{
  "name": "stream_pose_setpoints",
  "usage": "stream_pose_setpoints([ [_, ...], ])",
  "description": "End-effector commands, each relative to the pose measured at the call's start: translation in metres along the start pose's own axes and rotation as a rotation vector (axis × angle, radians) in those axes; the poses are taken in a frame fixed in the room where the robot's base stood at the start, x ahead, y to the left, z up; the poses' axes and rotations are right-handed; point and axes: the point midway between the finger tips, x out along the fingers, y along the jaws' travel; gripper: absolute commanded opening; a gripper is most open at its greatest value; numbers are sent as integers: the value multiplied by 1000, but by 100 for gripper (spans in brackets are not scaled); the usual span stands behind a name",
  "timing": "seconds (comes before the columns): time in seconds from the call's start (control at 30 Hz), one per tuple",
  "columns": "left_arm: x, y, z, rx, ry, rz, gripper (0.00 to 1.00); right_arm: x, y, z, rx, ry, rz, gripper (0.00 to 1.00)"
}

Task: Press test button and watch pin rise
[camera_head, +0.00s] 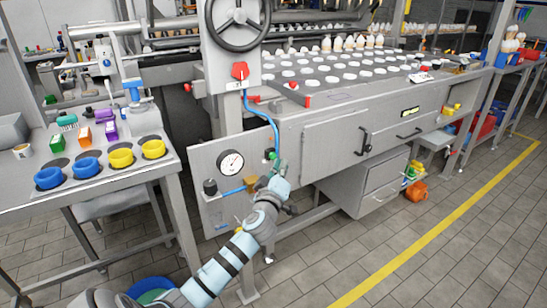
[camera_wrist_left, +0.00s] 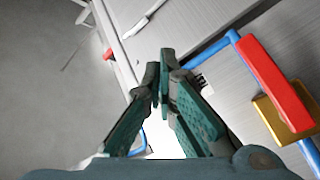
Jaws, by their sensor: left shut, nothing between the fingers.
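The grey machine panel (camera_head: 205,160) carries a round white gauge (camera_head: 231,163), a black knob (camera_head: 210,187) and a brass fitting (camera_head: 250,183). A small green round part (camera_head: 271,155), perhaps the test button, sits at the panel's right side. My left gripper (camera_head: 276,168) is in front of the panel, just below this green part; I cannot tell if they touch. In the left wrist view its fingers (camera_wrist_left: 164,65) meet at the tips with nothing between them. No pin can be made out. My right gripper is not in view.
The left wrist view shows a red bar (camera_wrist_left: 275,82), a brass block (camera_wrist_left: 285,122) and blue tubing close right of the fingers. A blue hose (camera_head: 262,112) runs down the machine. A side table (camera_head: 100,180) with blue and yellow rings stands left.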

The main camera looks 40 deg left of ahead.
Motion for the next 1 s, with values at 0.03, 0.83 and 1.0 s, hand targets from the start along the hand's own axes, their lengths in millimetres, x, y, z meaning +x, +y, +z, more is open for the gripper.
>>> stream_pose_setpoints([
  [0.03,-1,1,1,-1,0,0,0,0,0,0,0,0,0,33],
  [0.83,-35,25,25,-1,0,0,0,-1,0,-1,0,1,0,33],
  [1.0,-35,25,25,0,0,0,0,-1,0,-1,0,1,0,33],
])
